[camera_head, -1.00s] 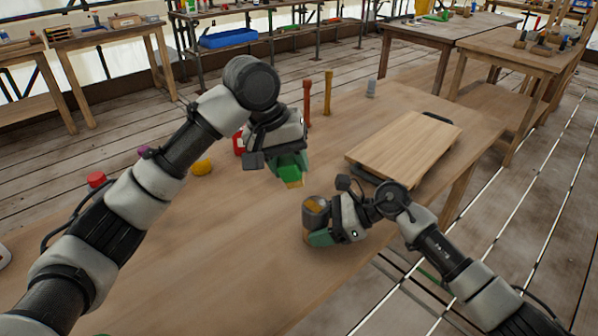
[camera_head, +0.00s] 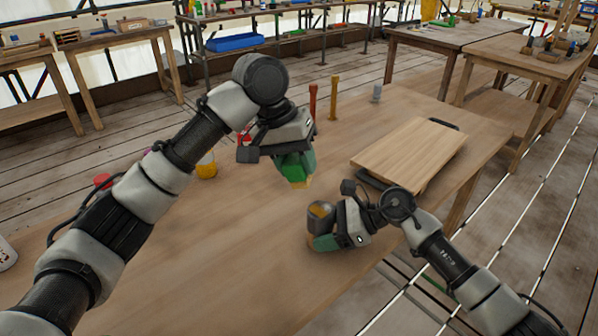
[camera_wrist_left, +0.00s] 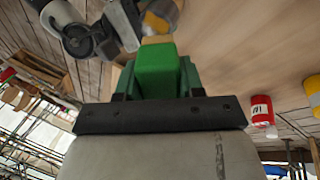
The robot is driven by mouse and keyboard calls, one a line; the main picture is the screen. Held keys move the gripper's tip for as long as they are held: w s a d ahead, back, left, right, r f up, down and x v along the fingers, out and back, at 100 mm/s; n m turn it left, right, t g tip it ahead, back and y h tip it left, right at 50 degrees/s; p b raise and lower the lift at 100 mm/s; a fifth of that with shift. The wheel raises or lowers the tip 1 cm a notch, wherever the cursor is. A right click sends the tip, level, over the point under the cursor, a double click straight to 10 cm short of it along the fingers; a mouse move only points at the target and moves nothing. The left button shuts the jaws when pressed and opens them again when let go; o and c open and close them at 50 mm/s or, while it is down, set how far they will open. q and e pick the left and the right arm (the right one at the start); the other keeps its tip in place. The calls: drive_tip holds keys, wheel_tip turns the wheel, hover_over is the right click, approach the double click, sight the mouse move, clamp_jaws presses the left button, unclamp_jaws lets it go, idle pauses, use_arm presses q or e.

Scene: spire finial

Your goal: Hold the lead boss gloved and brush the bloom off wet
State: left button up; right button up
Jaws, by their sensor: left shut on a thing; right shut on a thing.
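My left gripper (camera_head: 293,166) is shut on a green brush (camera_wrist_left: 157,70) with a pale yellowish lower end, held above the table. In the left wrist view the green block sits between its green fingers. My right gripper (camera_head: 322,236), also with green fingers, is shut on a dark grey rounded piece with an amber-brown top, seemingly the lead boss (camera_head: 321,217). It is low over the table's front part; I cannot tell whether it touches the wood. The boss also shows in the left wrist view (camera_wrist_left: 160,18). Brush and boss appear apart.
A wooden board (camera_head: 408,152) lies at the right of the table (camera_head: 200,270). A yellow jar (camera_head: 206,166), a red-lidded jar (camera_head: 103,181), a red post (camera_head: 312,100), an orange post (camera_head: 334,97) and a grey piece (camera_head: 376,93) stand along the far side.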

use_arm(q)
drive_tip(key=d+m, duration=0.1)
drive_tip(key=m, duration=0.1)
drive_tip(key=d+m+g, duration=0.1)
drive_tip(key=m, duration=0.1)
drive_tip(key=d+f+m, duration=0.1)
drive_tip(key=shift+w+m+g, duration=0.3)
drive_tip(key=shift+w+m, duration=0.1)
drive_tip(key=m, duration=0.1)
drive_tip(key=d+m+g, duration=0.1)
drive_tip(key=m, duration=0.1)
drive_tip(key=m+y, duration=0.1)
drive_tip(key=shift+w+d+f, duration=0.25)
drive_tip(key=shift+w+d, duration=0.05)
drive_tip(key=shift+w, duration=0.05)
drive_tip(key=shift+f+m, duration=0.3)
drive_tip(key=shift+f, duration=1.55)
drive_tip(key=shift+f, duration=0.6)
drive_tip(key=shift+w+a, duration=0.1)
